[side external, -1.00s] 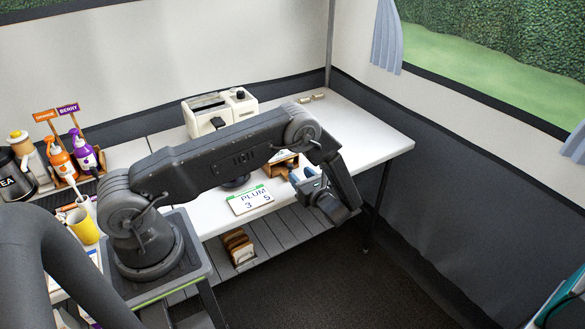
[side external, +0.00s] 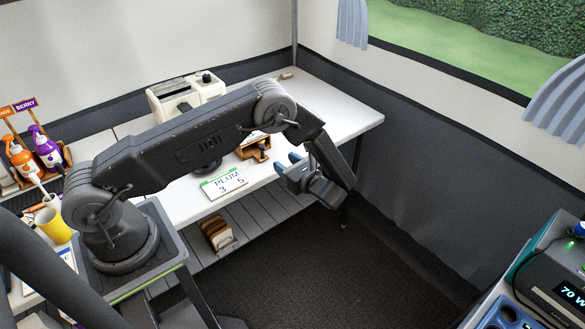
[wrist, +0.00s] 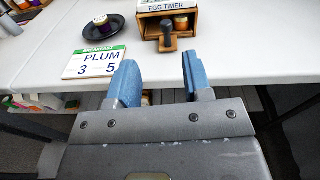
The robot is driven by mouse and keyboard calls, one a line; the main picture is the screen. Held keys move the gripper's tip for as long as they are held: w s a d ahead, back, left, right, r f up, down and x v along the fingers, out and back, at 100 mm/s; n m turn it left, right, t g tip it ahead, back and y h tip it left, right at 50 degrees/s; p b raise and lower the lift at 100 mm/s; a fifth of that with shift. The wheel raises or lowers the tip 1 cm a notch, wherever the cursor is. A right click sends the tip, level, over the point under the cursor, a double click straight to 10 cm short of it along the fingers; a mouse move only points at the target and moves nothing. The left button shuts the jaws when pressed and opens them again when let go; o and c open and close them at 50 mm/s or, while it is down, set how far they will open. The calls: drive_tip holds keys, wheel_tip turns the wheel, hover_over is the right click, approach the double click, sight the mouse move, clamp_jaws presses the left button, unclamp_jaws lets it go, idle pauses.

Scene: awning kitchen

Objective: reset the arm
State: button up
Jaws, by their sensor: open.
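My gripper (side external: 287,164) hangs just off the front edge of the white table, at the right end of my bent arm. In the wrist view my gripper (wrist: 160,75) has its two blue fingers apart with nothing between them. The fingers point toward the table (wrist: 55,45). A card (wrist: 97,62) reading PLUM 3 5 lies on the table to the left of the fingers; it also shows in the side view (side external: 224,182). The wooden egg timer box (wrist: 182,22) stands beyond the fingers, apart from them.
A dark plate (wrist: 103,27) is behind the card. A cream toaster (side external: 208,86) stands at the table's back. Orange (side external: 22,160) and purple (side external: 46,150) pump bottles and a yellow cup (side external: 53,226) are at left. Bread slices (side external: 217,234) sit on the slatted shelf below.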

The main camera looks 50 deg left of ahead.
drive_tip(key=s+d+r+n+h, duration=0.1)
drive_tip(key=s+r+n+h, duration=0.2)
drive_tip(key=r, duration=0.3)
drive_tip(key=s+d+r+n+g+h, duration=0.1)
drive_tip(key=s+r+n+h, duration=0.15)
drive_tip(key=r, duration=0.35)
drive_tip(key=s+d+r+n+h, duration=0.1)
drive_tip(key=s+r+n+h, duration=0.2)
drive_tip(key=r, duration=0.4)
drive_tip(key=s+d+r+n+t+h, duration=0.3)
drive_tip(key=s+d+r+n+h, duration=0.1)
drive_tip(key=s, duration=0.3)
drive_tip(key=s+d+r+n+t+h, duration=0.4)
drive_tip(key=s+r, duration=0.2)
drive_tip(key=s, duration=0.1)
drive_tip(key=shift+s+d+t+h, duration=0.3)
drive_tip(key=shift+s+h, duration=0.05)
